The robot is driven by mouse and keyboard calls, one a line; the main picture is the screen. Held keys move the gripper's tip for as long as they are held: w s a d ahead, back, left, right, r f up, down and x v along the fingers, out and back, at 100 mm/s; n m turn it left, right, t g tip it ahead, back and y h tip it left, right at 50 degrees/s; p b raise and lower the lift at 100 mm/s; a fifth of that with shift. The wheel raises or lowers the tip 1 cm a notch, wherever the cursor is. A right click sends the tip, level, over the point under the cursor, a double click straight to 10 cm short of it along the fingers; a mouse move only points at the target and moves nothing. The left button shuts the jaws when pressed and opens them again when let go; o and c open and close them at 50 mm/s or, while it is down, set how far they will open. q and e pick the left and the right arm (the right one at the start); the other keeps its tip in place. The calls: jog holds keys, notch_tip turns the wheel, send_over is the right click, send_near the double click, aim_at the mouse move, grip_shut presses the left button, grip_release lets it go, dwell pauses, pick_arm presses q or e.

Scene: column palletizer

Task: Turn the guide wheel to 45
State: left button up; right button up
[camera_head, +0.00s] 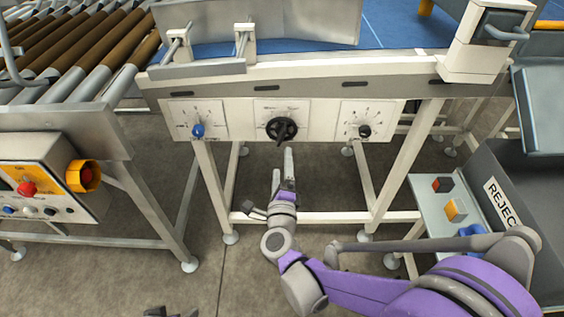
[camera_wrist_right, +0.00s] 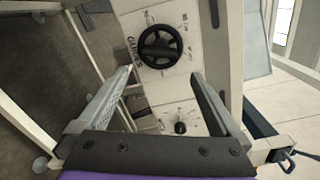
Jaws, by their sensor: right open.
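The guide wheel (camera_head: 281,130) is a black spoked handwheel on the middle white dial plate of the machine's front panel. In the right wrist view the wheel (camera_wrist_right: 160,47) is beside the lettering "GUIDES"; its exact setting is too small to read. My right gripper (camera_head: 282,172) is open and empty, just below and in front of the wheel. In the right wrist view its two fingers (camera_wrist_right: 161,76) are spread apart, and the wheel lies beyond the fingertips, not between them. A dark piece at the bottom edge of the head view may be my left gripper (camera_head: 167,312); its jaws are unclear.
A blue knob (camera_head: 198,130) is left of the wheel and a dark knob (camera_head: 364,131) right of it. A control box (camera_head: 40,180) with red buttons and a roller conveyor (camera_head: 90,50) stand left. A grey reject bin (camera_head: 520,190) stands right. Frame legs flank the space under the panel.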

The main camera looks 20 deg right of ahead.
aim_at(282, 140)
jog(key=shift+n, duration=0.3)
jog(key=c, duration=0.4)
jog(key=n, duration=0.3)
jog(key=c, duration=0.5)
jog(key=w+d+n, duration=0.1)
jog(key=w+n, duration=0.2)
jog(key=n, duration=0.1)
jog(key=w+d+n, duration=0.1)
jog(key=w+n, duration=0.2)
jog(key=n, duration=0.2)
jog(key=w+n+b, duration=0.1)
jog(key=w+n, duration=0.2)
jog(key=n, duration=0.2)
jog(key=shift+w+d+r, duration=0.25)
jog(key=shift+w+d, duration=0.1)
jog(key=shift+d, duration=0.05)
grip_shut()
